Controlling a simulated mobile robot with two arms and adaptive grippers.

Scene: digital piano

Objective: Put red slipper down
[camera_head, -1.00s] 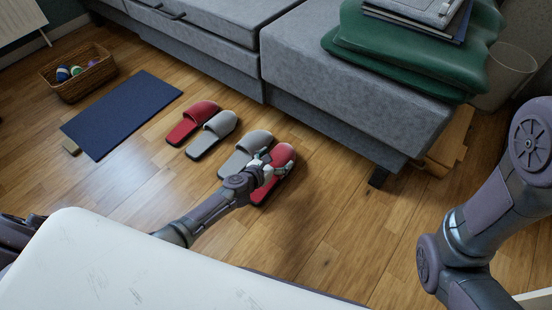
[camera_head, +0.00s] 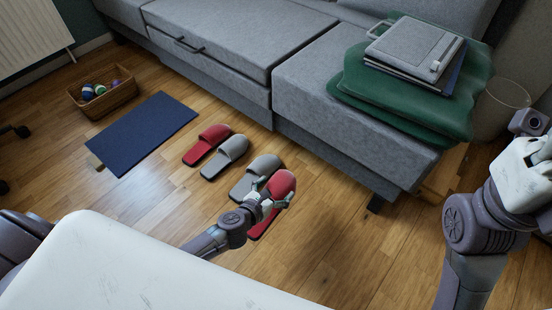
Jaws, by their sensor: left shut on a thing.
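The red slipper (camera_head: 284,183) is at the right end of a row of slippers, its toe end pointing toward the sofa. My left gripper (camera_head: 268,196) is shut on this slipper from its left side and hides part of it. The slipper is at or close to the floor; I cannot tell whether its sole touches. A grey slipper (camera_head: 257,172) lies just left of it. My right arm's white hand end (camera_head: 522,172) is at the right edge, and its fingers are not clearly visible.
Another grey slipper (camera_head: 226,155) and another red slipper (camera_head: 208,143) lie further left. A blue mat (camera_head: 145,130) and a basket with balls (camera_head: 104,97) are beyond. The grey sofa (camera_head: 225,70) borders the floor behind. A white surface (camera_head: 120,270) covers the foreground.

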